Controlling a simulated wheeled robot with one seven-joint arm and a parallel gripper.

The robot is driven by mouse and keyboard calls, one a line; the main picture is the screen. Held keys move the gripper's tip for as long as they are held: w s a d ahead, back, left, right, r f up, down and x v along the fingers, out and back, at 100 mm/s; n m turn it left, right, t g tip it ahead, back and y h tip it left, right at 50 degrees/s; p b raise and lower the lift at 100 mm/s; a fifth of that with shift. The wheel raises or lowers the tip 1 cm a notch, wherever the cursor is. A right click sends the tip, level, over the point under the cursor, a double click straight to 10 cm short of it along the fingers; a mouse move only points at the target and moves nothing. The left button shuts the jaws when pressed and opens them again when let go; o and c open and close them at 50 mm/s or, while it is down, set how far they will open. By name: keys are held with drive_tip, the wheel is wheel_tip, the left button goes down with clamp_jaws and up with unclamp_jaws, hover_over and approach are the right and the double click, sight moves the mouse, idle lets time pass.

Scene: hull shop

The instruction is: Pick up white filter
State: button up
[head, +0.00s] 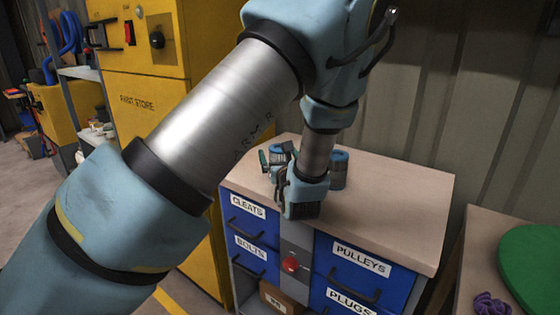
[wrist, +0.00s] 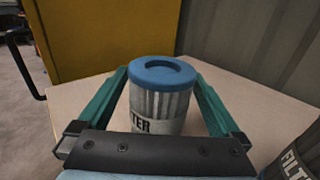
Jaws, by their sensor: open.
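The white filter (wrist: 162,108), a pale pleated cylinder with a blue cap and a dark-lettered label, stands upright on the cabinet top. My gripper (wrist: 157,70) is open, with one teal finger on each side of it; a gap to the right finger shows, and contact on the left is hard to tell. In the head view my gripper (head: 275,168) is over the cabinet's back left, and the filter (head: 277,150) is partly hidden behind it. A second, darker filter (wrist: 293,160) stands at the lower right in the wrist view; in the head view it (head: 340,170) is right of my wrist.
The wooden cabinet top (head: 405,190) is clear to the right. Below are blue labelled drawers (head: 360,262). A yellow cabinet (head: 130,110) stands to the left, and a corrugated wall (head: 430,90) behind. Another table at right holds a green disc (head: 535,265) and a purple item (head: 490,304).

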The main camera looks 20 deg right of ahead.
drive_tip(key=shift+w+d, duration=0.2)
drive_tip(key=shift+w, duration=0.5)
drive_tip(key=shift+c, duration=0.4)
drive_tip(key=c, duration=1.3)
